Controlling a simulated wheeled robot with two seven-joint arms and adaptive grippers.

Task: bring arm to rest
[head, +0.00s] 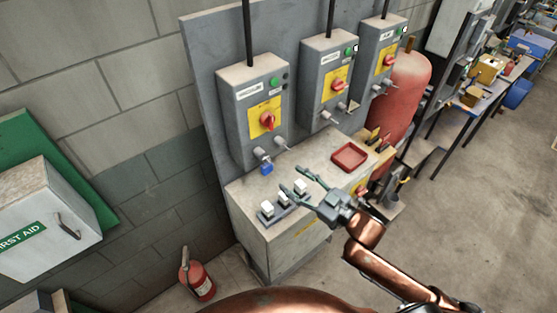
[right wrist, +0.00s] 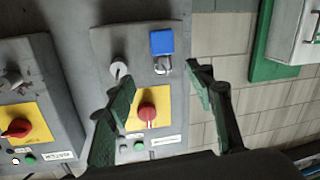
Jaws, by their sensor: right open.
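My right gripper (head: 291,179) is open above the top of a grey cabinet (head: 240,192), its fingers pointing at the nearest control box (head: 237,100). No object shows between the fingers. In the right wrist view the open fingers (right wrist: 160,74) are spread in front of that box, which appears upside down with a red knob (right wrist: 148,111) on a yellow plate. A blue padlock (right wrist: 162,42) hangs at the box's underside, and it also shows in the head view (head: 266,169). My left gripper is in neither view.
A dark rack with several white blocks (head: 267,208) stands on the cabinet close to the right fingers. A red tray (head: 349,157) lies to their right. A fire extinguisher (head: 198,277) and a first aid box (head: 42,220) are at left. Open floor (head: 480,200) lies at right.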

